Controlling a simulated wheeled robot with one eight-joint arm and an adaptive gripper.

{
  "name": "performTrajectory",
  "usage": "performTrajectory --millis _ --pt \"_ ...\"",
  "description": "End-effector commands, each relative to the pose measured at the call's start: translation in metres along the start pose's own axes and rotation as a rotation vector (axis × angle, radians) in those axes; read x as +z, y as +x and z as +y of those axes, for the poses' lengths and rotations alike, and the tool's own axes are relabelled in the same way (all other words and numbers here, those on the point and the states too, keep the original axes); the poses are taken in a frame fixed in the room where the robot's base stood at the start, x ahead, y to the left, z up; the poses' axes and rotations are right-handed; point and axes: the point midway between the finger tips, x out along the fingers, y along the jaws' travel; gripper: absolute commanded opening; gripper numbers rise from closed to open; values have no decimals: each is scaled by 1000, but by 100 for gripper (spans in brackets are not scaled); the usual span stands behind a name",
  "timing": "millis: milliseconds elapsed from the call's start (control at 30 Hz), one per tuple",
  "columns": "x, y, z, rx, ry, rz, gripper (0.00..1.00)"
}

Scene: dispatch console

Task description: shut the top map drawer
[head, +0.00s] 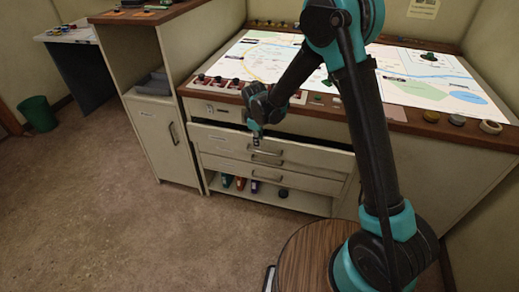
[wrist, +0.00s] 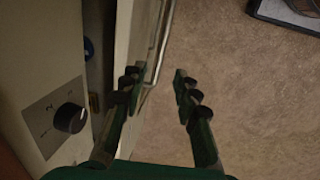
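The top map drawer (head: 222,138) is a pale front under the console, standing out a little with a dark gap above it. In the wrist view, the drawer front (wrist: 137,35) is apart from the console face, and a dark gap shows the inside. Its bar handle (wrist: 161,45) runs along the front, and it also shows in the head view (head: 266,153). My gripper (head: 257,141) is at the drawer front near the handle. In the wrist view my gripper (wrist: 156,80) has its fingers apart with nothing clasped. Whether a finger touches the drawer is unclear.
Below is a second closed drawer (head: 224,164) and an open shelf (head: 305,201) with several coloured items. A dial (wrist: 69,117) is on the console face. The map desktop (head: 265,62) is above. A cabinet (head: 160,135) stands left. The carpet (head: 110,220) is clear.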

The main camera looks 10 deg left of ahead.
Motion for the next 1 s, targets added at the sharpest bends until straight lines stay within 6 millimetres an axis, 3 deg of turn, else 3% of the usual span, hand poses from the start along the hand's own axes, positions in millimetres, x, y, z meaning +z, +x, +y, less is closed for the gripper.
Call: performTrajectory --millis 200,400,833,1000 --pt "0 40 0 0 0 0 31" --pt "0 61 0 0 0 0 31" --pt "0 68 0 0 0 0 31" --pt "0 68 0 0 0 0 10"
